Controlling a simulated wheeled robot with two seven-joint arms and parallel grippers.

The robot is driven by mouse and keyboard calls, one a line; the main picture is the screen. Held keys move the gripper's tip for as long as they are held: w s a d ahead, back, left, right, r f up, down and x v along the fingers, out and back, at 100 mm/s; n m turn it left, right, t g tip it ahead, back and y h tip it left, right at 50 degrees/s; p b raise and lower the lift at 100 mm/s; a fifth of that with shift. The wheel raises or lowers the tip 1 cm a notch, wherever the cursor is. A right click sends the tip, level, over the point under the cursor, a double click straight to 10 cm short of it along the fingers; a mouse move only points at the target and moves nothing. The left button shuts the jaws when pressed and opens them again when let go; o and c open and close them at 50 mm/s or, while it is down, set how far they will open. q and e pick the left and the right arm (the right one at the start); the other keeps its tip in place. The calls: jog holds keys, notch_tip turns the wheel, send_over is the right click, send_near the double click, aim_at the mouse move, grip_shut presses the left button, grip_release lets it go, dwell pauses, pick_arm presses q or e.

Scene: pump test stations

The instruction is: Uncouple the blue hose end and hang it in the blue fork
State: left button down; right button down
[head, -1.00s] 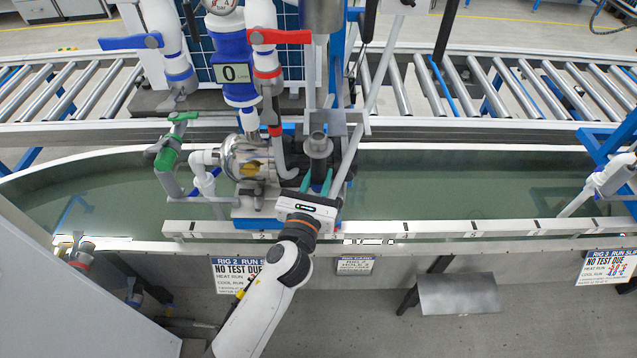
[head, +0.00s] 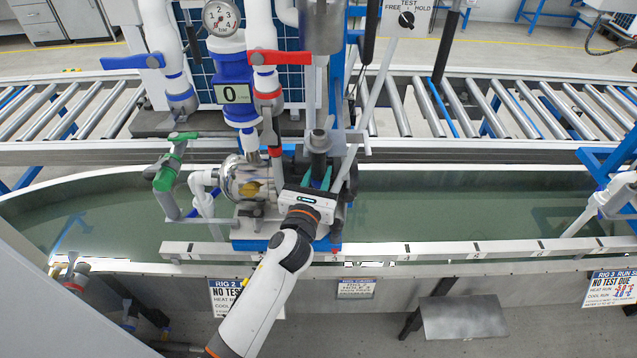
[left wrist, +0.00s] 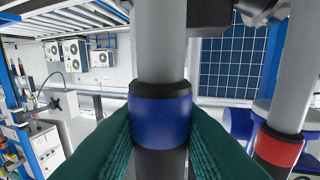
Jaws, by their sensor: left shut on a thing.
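My left gripper (head: 318,180) is at the middle of the rig, above the pump's right side. In the left wrist view its green fingers (left wrist: 160,130) are shut on the blue hose end (left wrist: 160,112), an upright grey tube with a blue collar and black parts above and below. In the head view the gripper largely hides the collar, and a grey part with a dark top (head: 319,142) stands just behind the fingers. I cannot tell whether the hose end's lower tip touches a coupling. I cannot make out the blue fork. My right gripper is not in view.
A red-banded hose end (left wrist: 278,148) hangs close on the right in the left wrist view. A white numbered rail (head: 440,248) crosses in front. Open water (head: 450,205) lies to the right.

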pick_arm(q)
jog(key=shift+w+f+b, duration=0.3)
jog(key=shift+w+b, duration=0.1)
jog(key=shift+w, duration=0.2)
jog(key=shift+w+f+b, duration=0.25)
jog(key=shift+w+b, duration=0.15)
jog(key=shift+w, duration=0.15)
jog(key=c, duration=1.1)
grip_release()
jog(key=shift+o, duration=0.2)
jog(key=shift+f, duration=0.15)
jog(key=shift+s, duration=0.15)
jog(key=b+v, duration=0.1)
jog(key=v, duration=1)
jog(key=shift+s, duration=0.4)
